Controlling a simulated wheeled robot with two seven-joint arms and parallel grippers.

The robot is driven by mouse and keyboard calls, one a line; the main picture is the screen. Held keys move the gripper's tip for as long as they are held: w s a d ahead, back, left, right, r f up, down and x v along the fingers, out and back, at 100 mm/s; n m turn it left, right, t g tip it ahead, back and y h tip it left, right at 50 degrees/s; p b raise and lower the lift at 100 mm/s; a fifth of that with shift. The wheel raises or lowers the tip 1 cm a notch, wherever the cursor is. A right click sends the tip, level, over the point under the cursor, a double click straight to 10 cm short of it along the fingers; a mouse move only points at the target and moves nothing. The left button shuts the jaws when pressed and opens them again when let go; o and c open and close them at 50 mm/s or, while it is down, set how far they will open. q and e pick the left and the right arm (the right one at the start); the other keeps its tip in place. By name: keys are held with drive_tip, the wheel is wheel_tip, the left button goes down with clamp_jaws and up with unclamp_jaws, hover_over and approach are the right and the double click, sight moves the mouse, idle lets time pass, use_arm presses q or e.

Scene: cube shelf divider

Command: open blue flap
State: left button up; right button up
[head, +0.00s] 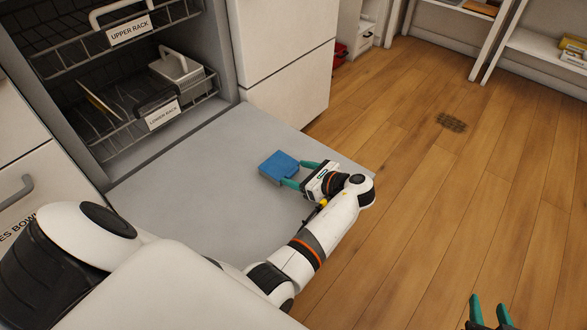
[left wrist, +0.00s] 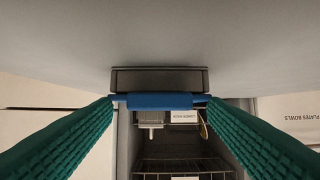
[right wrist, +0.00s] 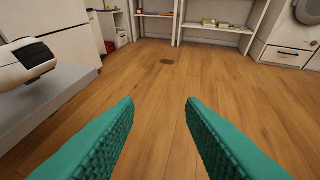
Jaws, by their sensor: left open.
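The blue flap (head: 279,167) lies on the inner face of the lowered grey dishwasher door (head: 195,165). In the left wrist view the flap (left wrist: 165,101) shows as a narrow blue bar on a dark grey housing (left wrist: 160,79). It appears closed against the housing. My left gripper (head: 298,174) is open, with one teal fingertip at each end of the flap. The fingertips look very close to its ends; I cannot tell whether they touch. My right gripper (head: 489,308) is open and empty over the wooden floor, away from the door.
Above the door's hinge side are the upper rack (head: 125,38) and the lower rack (head: 158,110), which holds dishes. White cabinets (head: 280,55) stand beside the dishwasher. Open wooden floor (head: 430,190) lies right of the door, with shelves (head: 540,50) beyond.

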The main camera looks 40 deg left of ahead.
use_arm(q)
drive_tip(key=shift+a, duration=0.1)
use_arm(e)
drive_tip(key=shift+w+a+r+t, duration=0.3)
drive_tip(key=shift+r+t, duration=0.1)
drive_tip(key=shift+r, duration=0.05)
use_arm(q)
drive_tip(key=c, duration=1.4)
